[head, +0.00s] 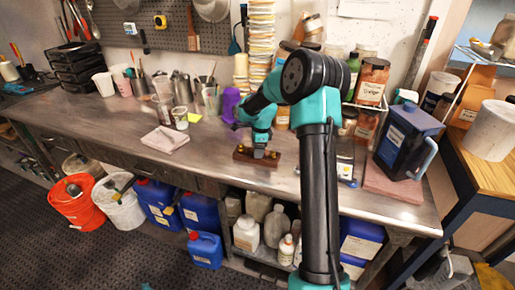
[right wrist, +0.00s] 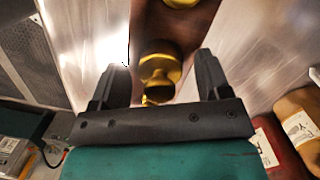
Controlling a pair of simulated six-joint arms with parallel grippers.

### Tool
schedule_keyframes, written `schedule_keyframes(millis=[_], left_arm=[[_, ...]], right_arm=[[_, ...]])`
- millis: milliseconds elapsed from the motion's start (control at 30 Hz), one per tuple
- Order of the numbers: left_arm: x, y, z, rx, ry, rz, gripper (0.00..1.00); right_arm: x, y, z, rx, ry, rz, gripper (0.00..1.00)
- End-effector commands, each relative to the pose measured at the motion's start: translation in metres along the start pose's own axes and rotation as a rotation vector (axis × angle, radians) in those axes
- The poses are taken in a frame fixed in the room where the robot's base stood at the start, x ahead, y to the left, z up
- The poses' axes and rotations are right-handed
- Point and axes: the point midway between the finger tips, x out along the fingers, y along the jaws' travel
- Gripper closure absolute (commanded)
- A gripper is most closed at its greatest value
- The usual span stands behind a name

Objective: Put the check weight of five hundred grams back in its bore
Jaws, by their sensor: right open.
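A dark wooden block (head: 243,157) with brass weights lies on the metal bench in the head view. My right gripper (head: 260,153) is down over it. In the right wrist view the block (right wrist: 205,22) is under my right gripper (right wrist: 160,72), whose two fingers are apart. A brass weight with a knob (right wrist: 160,67) stands between the fingers, with gaps visible on both sides. Another brass piece (right wrist: 182,3) shows at the top edge. I cannot read any marking, so I cannot tell which is five hundred grams. The bores are hidden. My left gripper is out of sight.
The bench between cloth and block is clear.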

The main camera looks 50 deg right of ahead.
Motion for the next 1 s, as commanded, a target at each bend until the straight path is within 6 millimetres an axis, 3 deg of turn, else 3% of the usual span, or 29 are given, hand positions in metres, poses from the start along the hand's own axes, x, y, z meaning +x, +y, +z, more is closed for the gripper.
schedule_keyframes(millis=[333, 800, 1000], left_arm=[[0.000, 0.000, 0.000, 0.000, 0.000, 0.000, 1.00], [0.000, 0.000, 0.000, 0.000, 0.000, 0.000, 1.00], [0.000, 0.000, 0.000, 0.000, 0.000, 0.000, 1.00]], right_arm=[[-0.016, -0.001, 0.000, 0.000, 0.000, -0.003, 0.30], [-0.098, 0.000, 0.001, 0.000, -0.001, -0.003, 0.30], [-0.119, 0.000, 0.000, 0.000, 0.000, -0.001, 0.30]])
